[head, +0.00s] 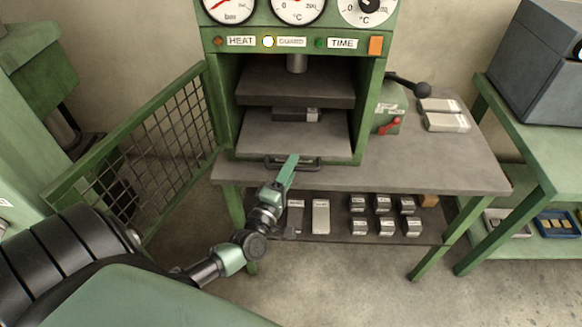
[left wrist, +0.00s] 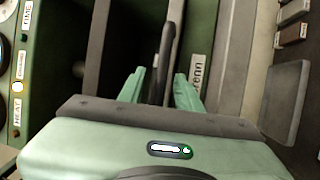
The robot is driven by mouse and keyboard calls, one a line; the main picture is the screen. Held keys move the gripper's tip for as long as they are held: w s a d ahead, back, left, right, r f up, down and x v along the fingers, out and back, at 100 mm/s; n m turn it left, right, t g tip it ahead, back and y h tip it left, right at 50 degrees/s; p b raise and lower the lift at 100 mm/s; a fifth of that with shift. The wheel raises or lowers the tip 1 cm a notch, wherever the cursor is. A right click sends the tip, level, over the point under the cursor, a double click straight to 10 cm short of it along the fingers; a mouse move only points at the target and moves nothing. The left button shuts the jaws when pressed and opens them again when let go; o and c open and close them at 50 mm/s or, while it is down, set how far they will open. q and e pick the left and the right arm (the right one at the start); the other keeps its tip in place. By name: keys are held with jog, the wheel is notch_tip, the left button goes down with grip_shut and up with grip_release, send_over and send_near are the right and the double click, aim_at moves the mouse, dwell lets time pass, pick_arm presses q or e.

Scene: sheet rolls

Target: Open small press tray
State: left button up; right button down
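The small press tray (head: 295,140) is a flat grey plate in the green press, below the upper platen. A dark bar handle (head: 308,164) runs along its front edge. My left gripper (head: 290,161) is at the left part of this handle, coming from the front. In the left wrist view the two green fingers (left wrist: 161,80) stand apart, with the dark handle (left wrist: 168,50) between them. A gap shows beside the bar, so the gripper looks open around it. A small dark block (head: 296,115) sits toward the back of the tray. My right gripper is out of view.
A mesh guard (head: 165,150) stands open at left. Several metal blocks (head: 383,204) lie on the lower shelf. Floor in front is clear.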

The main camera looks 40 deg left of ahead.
pick_arm(q)
grip_shut()
dwell(1.4)
